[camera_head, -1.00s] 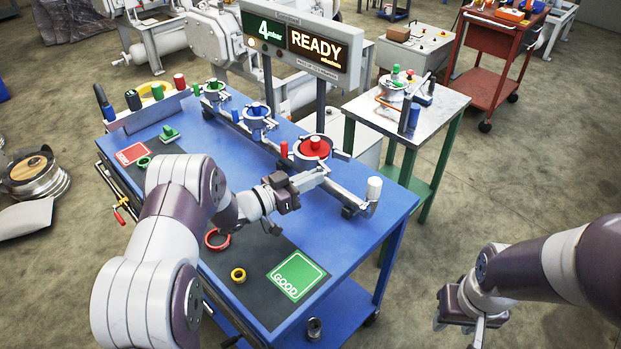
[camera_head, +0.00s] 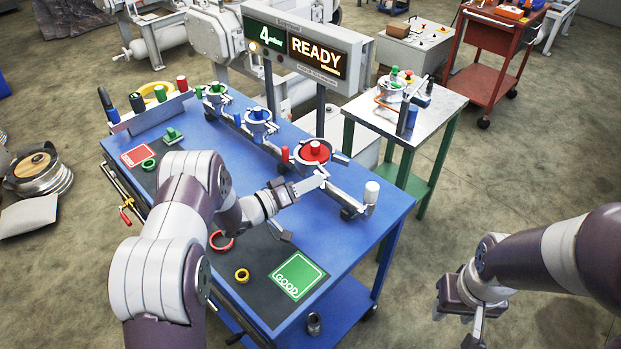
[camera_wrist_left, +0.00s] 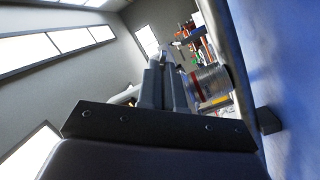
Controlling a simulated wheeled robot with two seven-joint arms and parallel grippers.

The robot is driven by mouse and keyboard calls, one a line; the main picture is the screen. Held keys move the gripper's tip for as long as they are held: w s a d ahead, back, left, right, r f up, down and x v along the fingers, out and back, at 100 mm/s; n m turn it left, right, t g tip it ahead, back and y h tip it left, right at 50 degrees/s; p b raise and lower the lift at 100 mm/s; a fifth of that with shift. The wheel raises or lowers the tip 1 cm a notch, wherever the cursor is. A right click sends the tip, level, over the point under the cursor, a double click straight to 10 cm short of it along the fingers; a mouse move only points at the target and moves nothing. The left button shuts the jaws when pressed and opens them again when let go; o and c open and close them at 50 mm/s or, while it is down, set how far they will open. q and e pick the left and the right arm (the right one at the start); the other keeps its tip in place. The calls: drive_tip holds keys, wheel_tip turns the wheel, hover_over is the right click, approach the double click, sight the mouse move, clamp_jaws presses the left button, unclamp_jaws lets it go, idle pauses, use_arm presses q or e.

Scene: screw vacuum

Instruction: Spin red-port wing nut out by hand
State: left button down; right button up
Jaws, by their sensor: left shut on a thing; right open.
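The red port (camera_head: 314,153), a metal flange with a red cap, stands near the right end of the pipe manifold on the blue bench. My left gripper (camera_head: 324,174) reaches its front right side with its fingers together. It appears shut on the wing nut of the red port's clamp, but the nut is too small and covered to make out. In the left wrist view the fingers (camera_wrist_left: 166,82) lie close beside a metal cylinder with a red band (camera_wrist_left: 210,86). My right gripper (camera_head: 468,312) is open and empty, off the bench at lower right.
Blue (camera_head: 258,124) and green (camera_head: 215,95) ports stand further left along the manifold. A white-capped post (camera_head: 371,192) stands at its right end. The display (camera_head: 305,50) reads READY.

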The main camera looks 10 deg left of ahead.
use_arm(q)
drive_tip(key=shift+n+p, duration=1.45)
drive_tip(key=shift+n, duration=2.85)
drive_tip(key=c, duration=1.3)
unclamp_jaws()
drive_tip(key=shift+w, duration=0.1)
drive_tip(key=b+v, duration=0.2)
drive_tip(key=v, duration=1)
drive_tip(key=shift+s+a, duration=0.2)
drive_tip(key=shift+s, duration=0.15)
